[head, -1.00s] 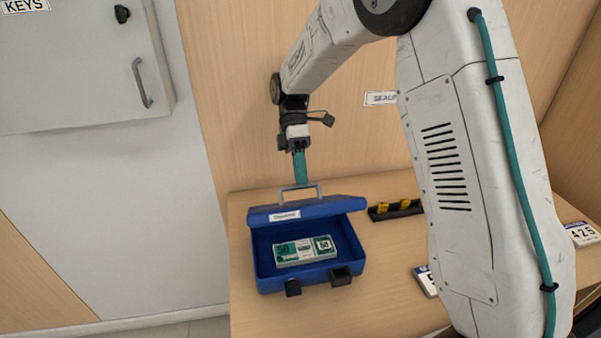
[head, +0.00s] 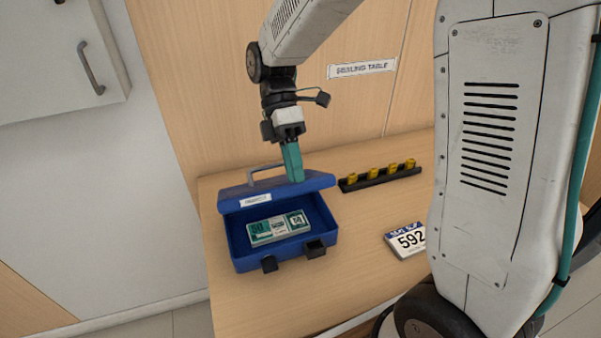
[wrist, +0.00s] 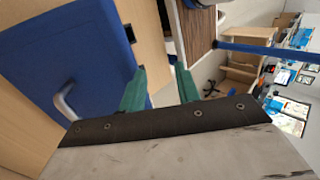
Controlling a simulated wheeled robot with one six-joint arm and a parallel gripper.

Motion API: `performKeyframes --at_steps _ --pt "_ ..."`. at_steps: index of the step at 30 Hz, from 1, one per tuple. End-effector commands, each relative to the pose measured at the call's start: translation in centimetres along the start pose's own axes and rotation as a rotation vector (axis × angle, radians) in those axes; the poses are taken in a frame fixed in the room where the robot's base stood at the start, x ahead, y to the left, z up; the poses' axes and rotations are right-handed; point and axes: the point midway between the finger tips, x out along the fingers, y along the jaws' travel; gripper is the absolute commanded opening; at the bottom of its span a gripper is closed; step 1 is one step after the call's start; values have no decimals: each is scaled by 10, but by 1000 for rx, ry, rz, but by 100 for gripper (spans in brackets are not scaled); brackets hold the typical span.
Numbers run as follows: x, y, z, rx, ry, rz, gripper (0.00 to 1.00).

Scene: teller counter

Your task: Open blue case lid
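The blue case (head: 327,232) stands on the wooden table with its lid (head: 290,187) partly raised and tilted over the back. A banknote bundle (head: 280,229) lies inside. The lid's grey handle (head: 267,174) shows at its back edge, and also in the wrist view (wrist: 64,102). My gripper (head: 294,179) points down at the lid's back, right of the handle. In the wrist view my gripper (wrist: 160,82) has its teal fingers apart with nothing between them; the blue lid (wrist: 70,55) lies left of them. I cannot tell whether a finger touches the lid.
A black rack (head: 380,178) with several yellow pieces stands right of the case. A wooden wall panel with a sign (head: 362,68) rises behind.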

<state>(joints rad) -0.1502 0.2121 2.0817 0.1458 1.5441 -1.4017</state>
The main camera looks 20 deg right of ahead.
Motion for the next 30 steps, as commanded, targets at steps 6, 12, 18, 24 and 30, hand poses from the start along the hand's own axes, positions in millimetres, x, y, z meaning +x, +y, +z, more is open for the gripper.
performKeyframes --at_steps 6,12,18,24,30 --pt "14 -20 4 0 0 1 33" --pt "16 -22 4 0 0 0 33" --pt "16 -22 4 0 0 0 33" --pt "16 -22 4 13 0 0 33" --pt "21 -17 6 227 -4 22 33"
